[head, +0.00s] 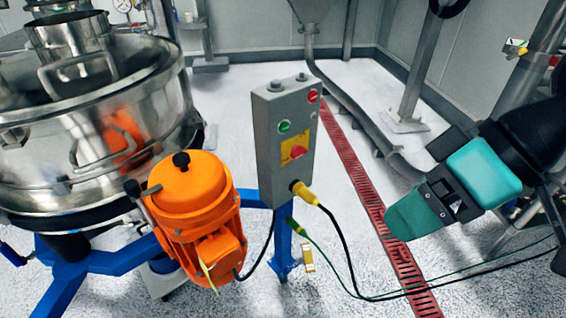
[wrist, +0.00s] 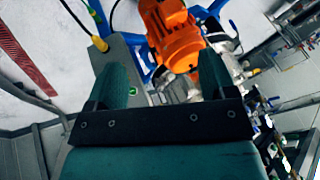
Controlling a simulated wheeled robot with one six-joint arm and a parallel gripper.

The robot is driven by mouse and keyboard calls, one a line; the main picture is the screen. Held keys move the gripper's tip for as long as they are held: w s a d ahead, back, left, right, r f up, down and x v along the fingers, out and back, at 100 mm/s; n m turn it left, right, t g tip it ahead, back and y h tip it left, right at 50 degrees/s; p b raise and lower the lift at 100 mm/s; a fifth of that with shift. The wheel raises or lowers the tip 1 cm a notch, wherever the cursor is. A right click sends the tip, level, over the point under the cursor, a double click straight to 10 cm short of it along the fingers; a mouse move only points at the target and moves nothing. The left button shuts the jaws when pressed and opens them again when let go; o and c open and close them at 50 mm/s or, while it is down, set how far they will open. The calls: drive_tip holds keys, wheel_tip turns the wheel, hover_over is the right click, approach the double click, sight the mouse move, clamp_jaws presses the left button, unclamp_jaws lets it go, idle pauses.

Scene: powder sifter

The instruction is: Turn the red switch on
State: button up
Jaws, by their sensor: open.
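The red switch (head: 296,152) is a rotary knob on a yellow plate (head: 288,145) on the front of a grey control box (head: 268,165). In the wrist view my gripper (wrist: 163,75) is open with nothing held between the fingers. Part of the box (wrist: 128,42) shows behind the left finger there; I cannot make out the red switch in that view.
A yellow plug (head: 304,192) with a black cable hangs below the box. An orange motor (head: 200,205) and a large steel sifter (head: 90,110) stand to the left on a blue frame (head: 110,262). A red floor grate (head: 362,182) runs behind.

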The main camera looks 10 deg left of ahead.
drive_tip(key=w+a+f+n+t+y+b, duration=0.1)
drive_tip(key=w+a+f+n+y+b, duration=0.3)
drive_tip(key=f+b, duration=0.45)
drive_tip(key=m+t+y+b, duration=0.3)
drive_tip(key=m+t+b, duration=0.1)
drive_tip(key=t+b, duration=0.75)
approach(301, 156)
drive_tip(key=shift+g, duration=0.45)
drive_tip(key=p+x, duration=0.3)
drive_tip(key=x, duration=0.1)
drive_tip(key=p+x, duration=0.3)
drive_tip(key=x, duration=0.1)
drive_tip(key=shift+w+r, duration=0.2)
drive_tip(key=shift+w, duration=0.1)
drive_tip(key=shift+w+a+p, duration=0.3)
drive_tip(key=shift+w+a, duration=0.15)
drive_tip(key=shift+w, duration=0.05)
drive_tip(key=c, duration=0.9)
